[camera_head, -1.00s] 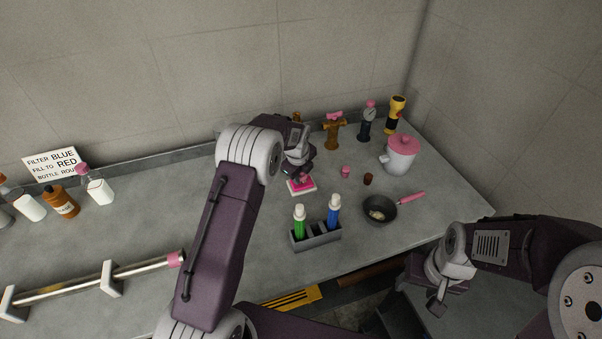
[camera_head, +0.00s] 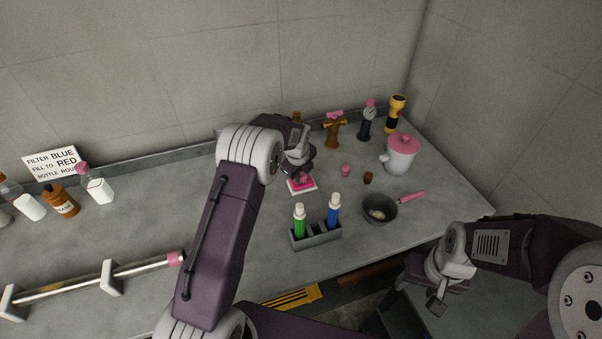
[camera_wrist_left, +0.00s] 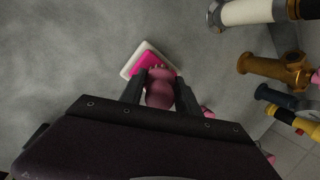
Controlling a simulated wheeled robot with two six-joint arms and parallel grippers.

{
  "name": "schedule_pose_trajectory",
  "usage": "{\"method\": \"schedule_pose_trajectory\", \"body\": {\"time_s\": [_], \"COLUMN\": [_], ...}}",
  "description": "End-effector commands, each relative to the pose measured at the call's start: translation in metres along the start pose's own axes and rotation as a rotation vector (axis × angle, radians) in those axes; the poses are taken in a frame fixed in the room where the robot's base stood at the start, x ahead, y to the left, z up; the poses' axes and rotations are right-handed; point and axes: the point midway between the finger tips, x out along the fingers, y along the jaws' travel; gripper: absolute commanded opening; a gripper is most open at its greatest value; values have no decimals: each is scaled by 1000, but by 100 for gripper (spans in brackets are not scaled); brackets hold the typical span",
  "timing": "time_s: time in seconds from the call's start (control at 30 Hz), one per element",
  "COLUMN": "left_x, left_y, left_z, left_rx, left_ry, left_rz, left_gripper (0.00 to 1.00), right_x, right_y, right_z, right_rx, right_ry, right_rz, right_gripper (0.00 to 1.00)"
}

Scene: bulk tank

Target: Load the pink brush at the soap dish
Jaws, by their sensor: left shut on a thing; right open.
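The soap dish (camera_head: 312,187) is a white dish with a bright pink pad, lying flat on the counter. It also shows in the left wrist view (camera_wrist_left: 129,71). The pink brush (camera_wrist_left: 159,92) is between the fingers of my left gripper (camera_wrist_left: 160,95), which is shut on it. The brush's far end overlaps the pink pad in that view; whether it touches is unclear. In the head view my left gripper (camera_head: 303,174) is over the dish and hides part of the brush and dish. My right gripper (camera_head: 436,304) is open and empty, low at the right, off the counter's front edge.
A grey caddy (camera_head: 318,239) with green and blue bottles stands in front of the dish. A dark pan (camera_head: 379,209), a small pink item (camera_head: 345,170) and a lidded white pot (camera_head: 399,158) are to the right. A brass valve (camera_head: 335,131) stands behind.

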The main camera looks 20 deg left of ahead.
Motion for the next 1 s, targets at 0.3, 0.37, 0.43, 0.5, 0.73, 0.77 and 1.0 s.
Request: {"method": "schedule_pose_trajectory", "body": {"time_s": [0.3, 0.37, 0.43, 0.5, 0.73, 0.77, 1.0], "left_x": [4, 5, 5, 6, 6, 6, 6], "left_y": [1, 2, 2, 2, 2, 2, 2], "left_z": [-1, -1, -1, -1, -1, -1, -1], "left_rx": [0, 0, 0, 0, 0, 0, 0], "left_ry": [0, 0, 0, 0, 0, 0, 0], "left_rz": [0, 0, 0, 0, 0, 0, 0], "left_gripper": [0, 0, 0, 0, 0, 0, 0], "right_x": [2, 3, 3, 4, 3, 3, 2], "right_y": [0, 0, 0, 0, 0, 0, 0], "right_z": [0, 0, 0, 0, 0, 0, 0], "right_rx": [0, 0, 0, 0, 0, 0, 0], "right_ry": [0, 0, 0, 0, 0, 0, 0], "right_rz": [0, 0, 0, 0, 0, 0, 0], "right_gripper": [55, 55, 55, 55, 55, 55, 55]}}
